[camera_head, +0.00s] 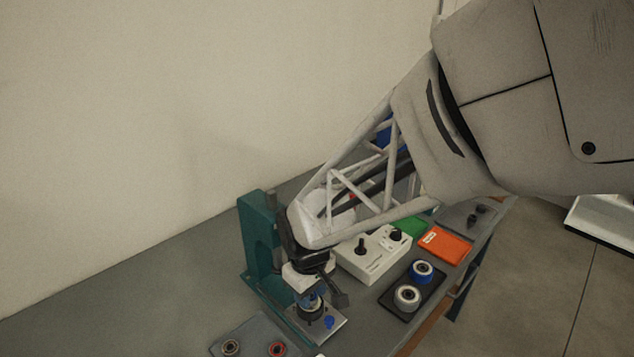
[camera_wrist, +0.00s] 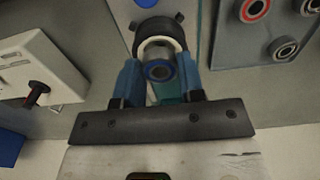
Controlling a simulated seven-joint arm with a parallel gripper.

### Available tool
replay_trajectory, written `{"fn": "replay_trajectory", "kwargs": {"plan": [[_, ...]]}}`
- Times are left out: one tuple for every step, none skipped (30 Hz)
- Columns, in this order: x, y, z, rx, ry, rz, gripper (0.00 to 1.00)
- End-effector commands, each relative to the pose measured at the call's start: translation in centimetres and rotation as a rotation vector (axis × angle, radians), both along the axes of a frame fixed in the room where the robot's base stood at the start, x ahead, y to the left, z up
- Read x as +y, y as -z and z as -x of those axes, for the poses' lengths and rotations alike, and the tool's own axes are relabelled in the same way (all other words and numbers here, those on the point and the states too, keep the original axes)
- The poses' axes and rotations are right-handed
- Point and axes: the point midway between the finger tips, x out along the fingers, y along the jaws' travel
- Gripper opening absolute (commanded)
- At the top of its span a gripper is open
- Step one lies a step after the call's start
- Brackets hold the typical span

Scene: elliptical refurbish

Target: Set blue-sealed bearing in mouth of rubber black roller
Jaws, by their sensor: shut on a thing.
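My gripper (camera_wrist: 160,80) is shut on the blue-sealed bearing (camera_wrist: 158,71), a small metal ring with a blue face between the blue fingertips. In the head view my gripper (camera_head: 311,301) is low at the green press (camera_head: 257,236), over its metal base plate. A black round part with a pale inner ring, apparently the black roller (camera_wrist: 140,33), sits on that plate just beyond the bearing in the wrist view. The bearing overlaps its mouth there. I cannot tell whether they touch.
A grey tray (camera_head: 250,335) with red-ringed and dark bearings lies at the front. A blue knob (camera_head: 329,322) is on the press plate.

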Motion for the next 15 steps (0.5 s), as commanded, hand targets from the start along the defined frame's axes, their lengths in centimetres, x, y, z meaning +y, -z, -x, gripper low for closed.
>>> {"fn": "replay_trajectory", "kwargs": {"plan": [[0.0,0.08,0.0,0.0,0.0,0.0,0.12],[0.0,0.12,0.0,0.0,0.0,0.0,0.12],[0.0,0.18,0.0,0.001,0.0,0.001,0.12],[0.0,0.22,0.0,0.001,0.0,0.001,0.12],[-0.01,0.27,0.01,0.001,0.0,0.001,0.12],[0.0,0.32,0.0,0.001,0.0,0.001,0.12],[0.0,0.37,0.0,0.001,0.0,0.001,0.12],[0.0,0.41,0.0,0.001,0.0,0.001,0.12],[0.0,0.47,0.0,0.001,0.0,0.001,0.12],[0.0,0.51,0.0,0.001,0.0,0.001,0.12],[0.0,0.56,0.0,0.001,0.0,0.001,0.12],[0.0,0.61,0.0,0.001,0.0,0.001,0.12],[0.0,0.66,0.0,0.001,0.0,0.001,0.12],[0.0,0.7,0.0,0.001,0.0,0.001,0.12],[0.0,0.76,0.0,0.001,0.0,0.001,0.12]]}}
